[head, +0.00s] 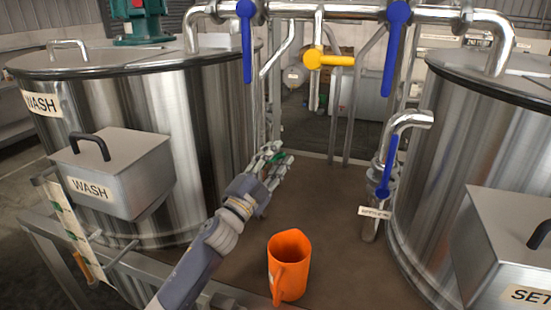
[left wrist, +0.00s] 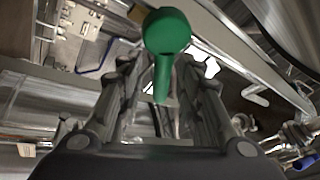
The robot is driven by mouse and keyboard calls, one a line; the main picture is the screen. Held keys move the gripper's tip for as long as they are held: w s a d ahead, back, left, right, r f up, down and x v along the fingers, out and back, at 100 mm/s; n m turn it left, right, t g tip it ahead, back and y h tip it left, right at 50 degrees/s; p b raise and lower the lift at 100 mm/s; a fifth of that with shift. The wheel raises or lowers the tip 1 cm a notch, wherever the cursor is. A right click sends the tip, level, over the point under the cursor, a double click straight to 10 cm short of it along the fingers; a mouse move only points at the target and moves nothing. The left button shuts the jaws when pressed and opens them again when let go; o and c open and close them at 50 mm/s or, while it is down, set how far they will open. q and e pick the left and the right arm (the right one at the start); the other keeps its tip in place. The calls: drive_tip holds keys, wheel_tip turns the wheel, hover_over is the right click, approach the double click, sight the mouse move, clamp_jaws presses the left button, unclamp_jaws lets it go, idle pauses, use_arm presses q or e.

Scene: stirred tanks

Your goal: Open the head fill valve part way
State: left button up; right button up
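My left gripper (head: 277,157) reaches over the brown deck between the two tanks. In the left wrist view the gripper (left wrist: 162,88) has its fingers apart, with a green lever handle (left wrist: 166,32) between and beyond them. I see gaps on both sides of the handle, so it does not look gripped. In the head view only a bit of green (head: 280,156) shows between the fingers. The overhead pipe carries a left blue handle (head: 247,40), a yellow handle (head: 328,59) and a right blue handle (head: 395,45). No readable label marks the head fill valve. My right gripper is out of view.
A steel WASH tank (head: 150,100) with a WASH box (head: 115,175) stands left. Another tank (head: 470,150) stands right, with a blue-handled outlet valve (head: 388,170) beside it. An orange jug (head: 290,262) stands on the deck (head: 335,215), near my left forearm.

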use_arm(q)
drive_tip(key=v, duration=1.2)
